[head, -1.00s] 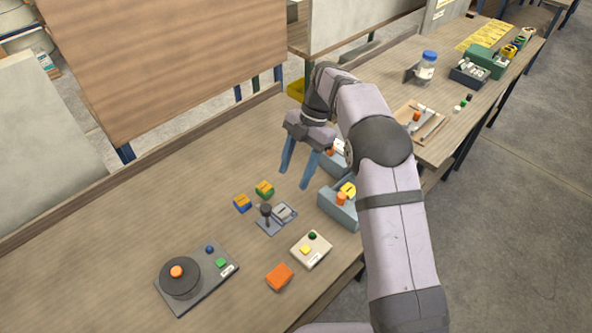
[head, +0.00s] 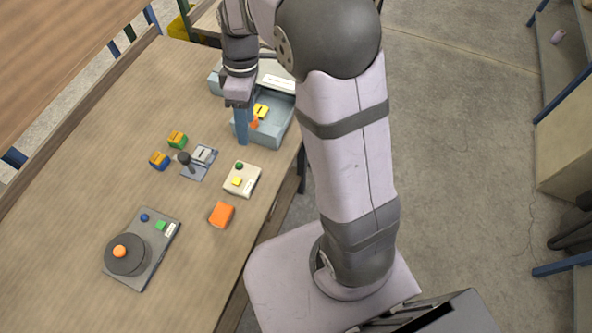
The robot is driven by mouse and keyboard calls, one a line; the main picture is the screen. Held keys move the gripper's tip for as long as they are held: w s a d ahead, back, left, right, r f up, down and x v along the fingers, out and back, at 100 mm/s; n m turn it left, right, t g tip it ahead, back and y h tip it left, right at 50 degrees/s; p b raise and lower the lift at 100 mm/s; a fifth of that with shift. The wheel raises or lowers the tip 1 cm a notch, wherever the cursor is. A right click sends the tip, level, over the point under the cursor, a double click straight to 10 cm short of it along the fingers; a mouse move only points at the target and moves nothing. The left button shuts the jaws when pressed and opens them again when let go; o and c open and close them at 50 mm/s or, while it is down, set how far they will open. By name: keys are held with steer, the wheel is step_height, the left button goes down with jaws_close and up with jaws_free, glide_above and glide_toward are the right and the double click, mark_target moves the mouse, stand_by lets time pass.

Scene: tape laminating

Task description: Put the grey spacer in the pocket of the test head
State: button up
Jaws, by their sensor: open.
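My gripper (head: 242,125) points down with its blue fingers at the left side of a blue-grey bin (head: 284,108). The fingers overlap in this view, with nothing visible between them. The bin holds a yellow piece (head: 261,111) and an orange piece, partly hidden by my gripper. A small grey fixture (head: 195,163) with a black-knobbed lever and a pale slotted block stands left of the gripper on the bench; it may be the test head, but its pocket is too small to make out. I cannot pick out the grey spacer.
A blue-orange block (head: 159,161) and a green-orange block (head: 177,139) sit beside the fixture. The left bench surface is clear.

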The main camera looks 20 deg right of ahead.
steer(key=s+d+f+m, duration=0.1)
steer(key=s+d+m, duration=0.2)
steer(key=s+m, duration=0.3)
steer(key=s+d+f+m+t+h, duration=0.1)
steer(key=s+d+f+m, duration=0.1)
steer(key=s+m, duration=0.4)
steer(key=s+d, duration=0.1)
steer(key=s, duration=0.2)
steer(key=shift+s+f, duration=0.15)
steer(key=shift+f, duration=0.1)
